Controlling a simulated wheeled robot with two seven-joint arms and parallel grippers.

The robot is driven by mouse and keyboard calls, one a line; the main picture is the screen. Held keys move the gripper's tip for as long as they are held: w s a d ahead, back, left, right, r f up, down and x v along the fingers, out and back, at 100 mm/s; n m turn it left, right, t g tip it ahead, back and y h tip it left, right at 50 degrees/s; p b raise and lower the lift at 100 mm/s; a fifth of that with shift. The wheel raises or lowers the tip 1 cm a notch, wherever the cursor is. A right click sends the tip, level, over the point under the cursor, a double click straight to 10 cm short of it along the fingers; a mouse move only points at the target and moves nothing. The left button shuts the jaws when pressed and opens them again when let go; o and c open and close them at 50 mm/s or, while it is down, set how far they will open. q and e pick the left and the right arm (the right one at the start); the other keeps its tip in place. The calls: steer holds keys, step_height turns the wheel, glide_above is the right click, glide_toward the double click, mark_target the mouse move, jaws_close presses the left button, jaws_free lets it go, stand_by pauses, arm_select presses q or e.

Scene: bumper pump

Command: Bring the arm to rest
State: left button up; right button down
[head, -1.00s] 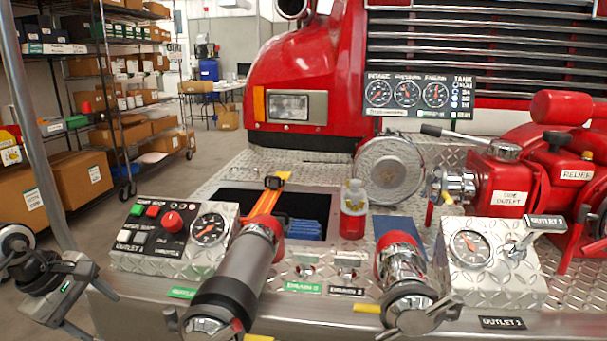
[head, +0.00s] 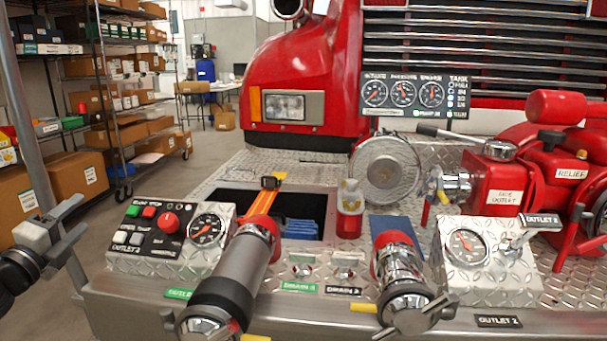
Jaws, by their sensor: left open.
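My left gripper (head: 77,243) is at the left edge of the head view. Its two grey fingers are spread apart with nothing between them. It hangs in the air left of the outlet 1 control panel (head: 150,228), clear of the panel and the bumper. My right gripper is not in view. The panel has a green button, red buttons, a large red knob and a round gauge (head: 208,230).
The diamond-plate bumper (head: 230,172) carries two hose outlets, a red bottle (head: 350,208), a second gauge box (head: 468,245) and a red relief valve unit (head: 571,172). A gauge board (head: 417,95) stands behind. Shelves with boxes (head: 85,175) are at the left.

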arm_select(q)
steer(key=s+a+f+n+g+y, duration=0.2)
steer(key=a+f+n+g+y, duration=0.55)
steer(key=n, duration=1.15)
steer(key=s+d+f+m+h, duration=0.1)
steer(key=s+d+f+h, duration=0.15)
steer(key=d+f, duration=0.55)
steer(key=s+d+f+m+h, duration=0.1)
steer(key=s+d+f+h, duration=0.15)
steer(key=d+f, duration=0.55)
steer(key=s+d+f+n+h, duration=0.1)
steer(key=s+d+f+h, duration=0.1)
steer(key=s+d, duration=0.55)
steer(key=s+d+f+h, duration=0.25)
steer(key=s+d, duration=0.25)
steer(key=d, duration=0.5)
steer(key=s+d+r+n+g+p, duration=0.1)
steer(key=s+d+r+n+p, duration=0.1)
steer(key=s+d+r+p, duration=0.2)
steer(key=s+d+p, duration=0.2)
steer(key=s+d, duration=0.1)
steer(key=s, duration=0.1)
steer(key=shift+d+r+g, duration=0.25)
steer(key=shift+r+g, duration=0.1)
steer(key=shift+r, duration=0.05)
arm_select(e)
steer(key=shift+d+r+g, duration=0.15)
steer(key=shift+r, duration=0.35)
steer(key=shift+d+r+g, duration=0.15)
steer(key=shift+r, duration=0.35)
